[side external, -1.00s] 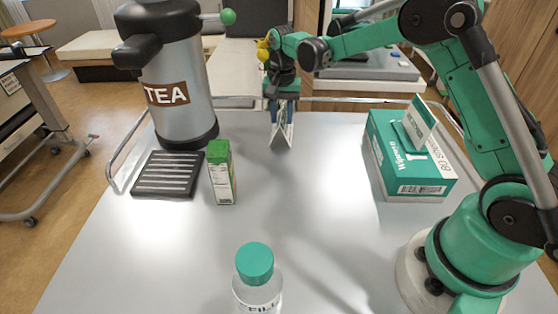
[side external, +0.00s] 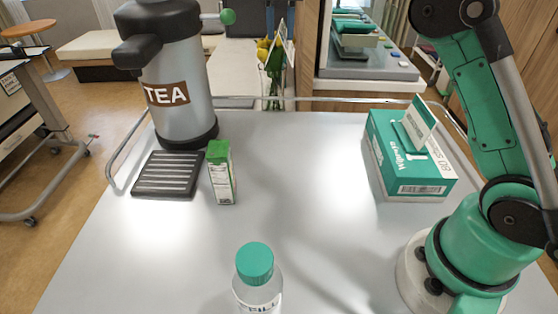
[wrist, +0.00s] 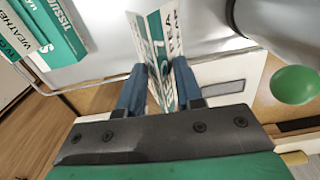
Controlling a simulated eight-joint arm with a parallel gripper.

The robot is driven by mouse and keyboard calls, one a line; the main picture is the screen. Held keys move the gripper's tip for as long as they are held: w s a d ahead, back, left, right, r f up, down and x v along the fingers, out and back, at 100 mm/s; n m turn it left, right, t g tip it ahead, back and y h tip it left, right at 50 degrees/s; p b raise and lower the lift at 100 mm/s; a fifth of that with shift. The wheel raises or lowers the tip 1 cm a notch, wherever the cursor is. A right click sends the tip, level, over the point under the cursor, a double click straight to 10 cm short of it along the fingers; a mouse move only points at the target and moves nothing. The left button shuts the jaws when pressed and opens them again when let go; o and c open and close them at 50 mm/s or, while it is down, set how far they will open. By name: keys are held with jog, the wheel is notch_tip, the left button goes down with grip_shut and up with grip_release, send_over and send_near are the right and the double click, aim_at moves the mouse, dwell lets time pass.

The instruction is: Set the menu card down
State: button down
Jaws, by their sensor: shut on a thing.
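The menu card (wrist: 155,40) is a folded white card with green and dark print. It stands between the two blue fingers of my gripper (wrist: 158,78) in the wrist view, and the gripper is shut on it. My gripper is out of that view, above the top edge.
A silver tea urn (side external: 180,60) with a green knob (side external: 228,17) stands at the back left. A drip tray (side external: 168,174), a juice carton (side external: 221,172) and a bottle (side external: 256,280) stand nearby. A green-and-white box (side external: 410,165) bears another card (side external: 418,122). The tabletop's middle is clear.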

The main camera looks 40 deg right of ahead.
jog(key=s+a+n, duration=0.4)
jog(key=a+n, duration=0.2)
jog(key=a, duration=0.5)
jog(key=s+a+n, duration=0.4)
jog(key=a+n, duration=0.2)
jog(key=a, duration=0.4)
jog(key=s+a+n, duration=0.5)
jog(key=a+n, duration=0.1)
jog(key=a, duration=0.5)
jog(key=shift+n, duration=0.3)
jog(key=shift+w+f, duration=0.1)
jog(key=shift+f, duration=9.7)
jog(key=shift+f, duration=0.1)
jog(key=c, duration=0.6)
grip_release()
